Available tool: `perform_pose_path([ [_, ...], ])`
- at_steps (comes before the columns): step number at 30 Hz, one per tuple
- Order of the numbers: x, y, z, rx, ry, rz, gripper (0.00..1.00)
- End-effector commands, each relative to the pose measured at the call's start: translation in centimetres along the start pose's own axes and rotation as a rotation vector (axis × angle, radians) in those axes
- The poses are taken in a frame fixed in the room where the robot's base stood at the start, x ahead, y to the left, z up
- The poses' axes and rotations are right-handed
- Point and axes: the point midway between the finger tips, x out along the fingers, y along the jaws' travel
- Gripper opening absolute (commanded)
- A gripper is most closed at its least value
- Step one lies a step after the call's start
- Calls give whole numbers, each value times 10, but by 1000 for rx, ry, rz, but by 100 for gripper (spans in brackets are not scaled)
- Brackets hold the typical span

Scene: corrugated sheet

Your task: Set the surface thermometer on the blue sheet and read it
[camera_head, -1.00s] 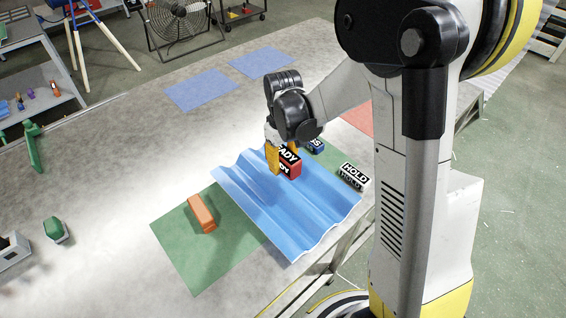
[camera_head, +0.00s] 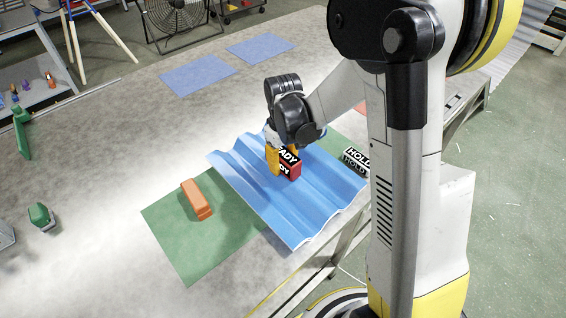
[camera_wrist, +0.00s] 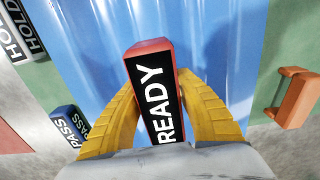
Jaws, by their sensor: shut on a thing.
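The blue corrugated sheet (camera_head: 300,205) lies over part of a green mat (camera_head: 190,250) near the table's front edge. My gripper (camera_head: 280,162) is over the sheet, its yellow fingers shut on a red block with a black READY label (camera_head: 290,163). In the wrist view the READY block (camera_wrist: 155,95) sits between both fingers, with the blue sheet (camera_wrist: 90,45) beneath it. I cannot tell whether the block touches the sheet. An orange piece (camera_head: 197,200) stands on the green mat left of the sheet; in the wrist view it (camera_wrist: 294,98) has a handle-like shape. I cannot identify a thermometer for certain.
A HOLD block (camera_head: 357,160) stands beyond the sheet's right edge. A blue PASS block (camera_wrist: 68,122) shows in the wrist view. Two blue mats (camera_head: 197,75) lie farther back. A green-topped item (camera_head: 41,215) stands at the left. The table's middle left is clear.

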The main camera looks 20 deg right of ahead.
Motion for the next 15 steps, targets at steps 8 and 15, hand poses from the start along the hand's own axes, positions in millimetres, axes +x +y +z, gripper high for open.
perform_pose_path([
  [8, 0, 0, 0, 0, 0, 0, 0],
  [15, 3, 0, 0, 0, 0, 0, 0],
])
